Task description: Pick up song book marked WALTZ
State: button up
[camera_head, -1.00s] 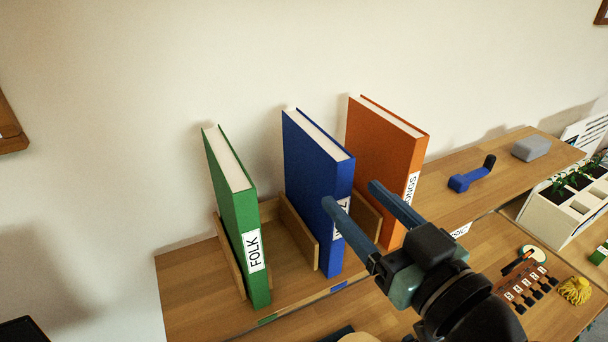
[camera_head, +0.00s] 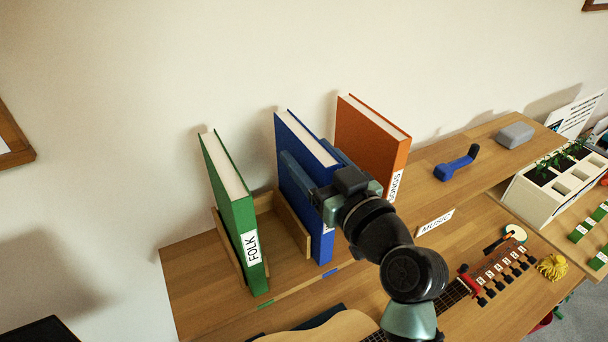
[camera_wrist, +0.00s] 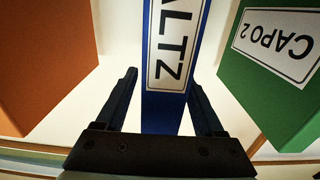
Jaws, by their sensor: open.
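The blue song book (camera_head: 322,250) stands upright on the shelf between a green and an orange book. In the wrist view its white label reads "ALTZ", with the first letter cut off, on the blue spine (camera_wrist: 162,118). My gripper (camera_head: 304,150) is open at the blue book, with one finger along each side. In the wrist view the fingers of my gripper (camera_wrist: 162,80) straddle the spine, with a light gap beside each finger. In the head view my gripper and arm hide most of the label.
The green book (camera_head: 235,215), labelled FOLK, stands left; its wrist-view side (camera_wrist: 265,95) shows a "CAPO 2" label. The orange SONGS book (camera_head: 370,145) stands right. Wooden dividers (camera_head: 292,228) separate them. A blue capo-like object (camera_head: 455,168) and grey block (camera_head: 514,135) lie right. A guitar (camera_head: 340,328) lies below.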

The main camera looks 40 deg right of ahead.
jog(key=shift+c, duration=0.3)
grip_shut()
jog(key=shift+r, duration=0.1)
dwell(1.0)
